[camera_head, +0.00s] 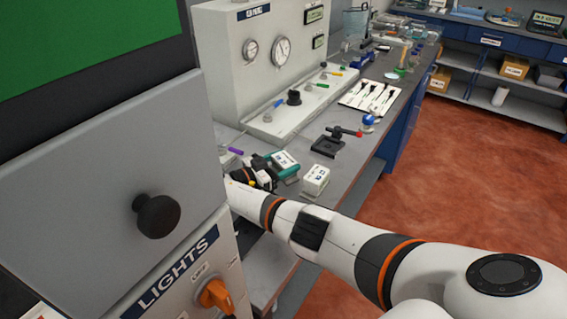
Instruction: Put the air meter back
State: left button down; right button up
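My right arm crosses the view from the lower right, and its dark gripper (258,166) is low over the near end of the grey bench. A teal device with a pale label (283,160) is right beside the gripper, and I cannot tell if they touch. A small white box-shaped device (316,180) with a label sits just to the right, apart from the gripper. Neither label is readable, so I cannot tell which is the air meter. The fingertips are too small and partly hidden to show their opening. My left gripper is not in view.
A pale gauge panel (235,65) stands behind the bench. A black stand (328,146), a white tool tray (370,97) and a blue item (369,121) lie farther along. A grey cabinet with a LIGHTS label (178,271) blocks the left. The red floor (460,180) is open at right.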

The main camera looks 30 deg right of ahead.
jog(key=o, duration=0.4)
jog(key=shift+o, duration=0.2)
jog(key=shift+r+p, duration=0.65)
jog(key=shift+p, duration=0.1)
jog(key=shift+a, duration=0.3)
jog(key=a+b, duration=0.3)
jog(key=a, duration=0.7)
jog(key=shift+a+f+b, duration=0.1)
jog(key=shift+a+b, duration=0.05)
jog(key=shift+b, duration=0.25)
jog(key=shift+a, duration=0.55)
